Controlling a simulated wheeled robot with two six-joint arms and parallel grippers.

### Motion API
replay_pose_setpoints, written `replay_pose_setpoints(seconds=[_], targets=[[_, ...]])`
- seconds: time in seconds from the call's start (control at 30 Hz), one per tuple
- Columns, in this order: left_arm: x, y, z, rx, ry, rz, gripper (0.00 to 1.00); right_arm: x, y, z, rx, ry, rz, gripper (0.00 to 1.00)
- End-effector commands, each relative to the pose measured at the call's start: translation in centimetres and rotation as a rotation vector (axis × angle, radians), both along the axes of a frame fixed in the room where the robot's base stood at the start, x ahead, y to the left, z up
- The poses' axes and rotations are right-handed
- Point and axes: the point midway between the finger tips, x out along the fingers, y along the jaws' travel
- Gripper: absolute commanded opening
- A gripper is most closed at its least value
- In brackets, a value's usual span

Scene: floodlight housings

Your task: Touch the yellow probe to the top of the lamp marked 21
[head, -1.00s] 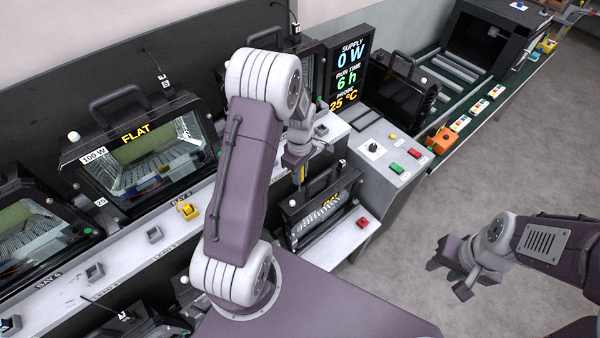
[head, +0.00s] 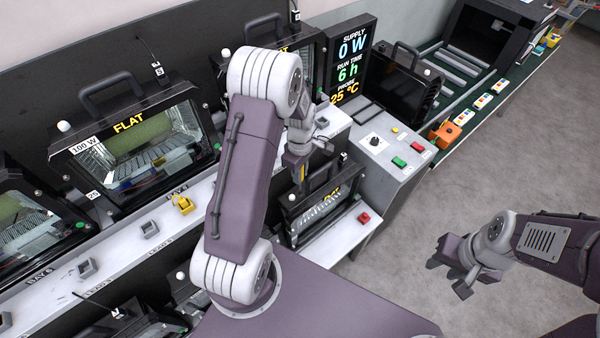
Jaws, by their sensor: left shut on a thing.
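A large lamp (head: 135,150) reading FLAT and 100 W stands at left, with a small tag that seems to read 25. No tag reading 21 is legible. My right gripper (head: 453,276) is open and empty over the floor at right.
A display (head: 352,60) shows 0 W, 6 h and 25 °C. A grey control box (head: 385,150) with green and red buttons stands right of the probe. A yellow holder (head: 183,205) sits on the white ledge. A conveyor (head: 465,85) runs at the back right.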

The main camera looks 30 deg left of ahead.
Motion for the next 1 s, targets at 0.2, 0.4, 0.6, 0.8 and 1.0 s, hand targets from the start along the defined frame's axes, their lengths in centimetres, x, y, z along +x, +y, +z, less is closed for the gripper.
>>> replay_pose_setpoints(seconds=[0.2,0.4,0.6,0.8,1.0], targets=[[0.00,0.00,-0.28,0.000,0.000,0.000,0.00,0.00,0.00,-0.21,0.000,0.000,0.000,0.36],[0.00,0.00,-0.52,0.000,0.000,0.000,0.00,0.00,0.00,-0.37,0.000,0.000,0.000,0.36],[0.00,0.00,-0.76,0.000,0.000,0.000,0.00,0.00,0.00,-0.54,0.000,0.000,0.000,0.36],[0.00,0.00,-1.00,0.000,0.000,0.000,0.00,0.00,0.00,-0.70,0.000,0.000,0.000,0.36],[0.00,0.00,-0.96,0.000,0.000,0.000,0.00,0.00,0.00,-0.66,0.000,0.000,0.000,0.36]])
